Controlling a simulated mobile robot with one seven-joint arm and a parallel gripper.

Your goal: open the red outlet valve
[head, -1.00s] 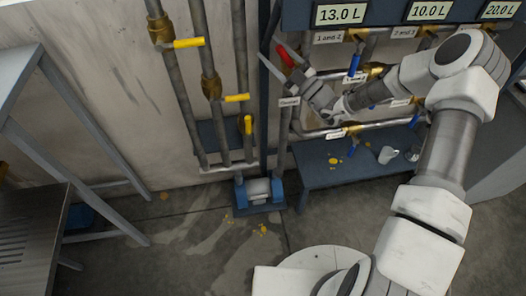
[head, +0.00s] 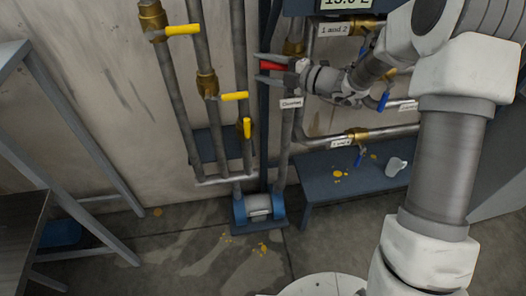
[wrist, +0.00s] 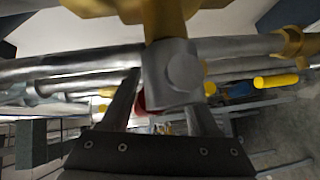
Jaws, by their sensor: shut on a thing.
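The red outlet valve handle (head: 271,66) lies close to horizontal on the brass valve body (head: 293,47), above the small label (head: 291,103) on the pipe. My gripper (head: 260,67) reaches in from the right, with one finger above the handle and one below, shut on it. In the wrist view, a bit of the red handle (wrist: 141,101) shows between the fingers of my gripper (wrist: 160,95). A grey valve stem and brass body (wrist: 165,18) stand in front and hide most of the handle.
Vertical pipes with yellow handles (head: 183,30) stand to the left. Blue-handled valves (head: 383,101) sit on pipes to the right. A blue bench (head: 325,190) holds a pale cup (head: 397,166). A blue pump (head: 258,207) is on the floor. Yellow spills mark the floor.

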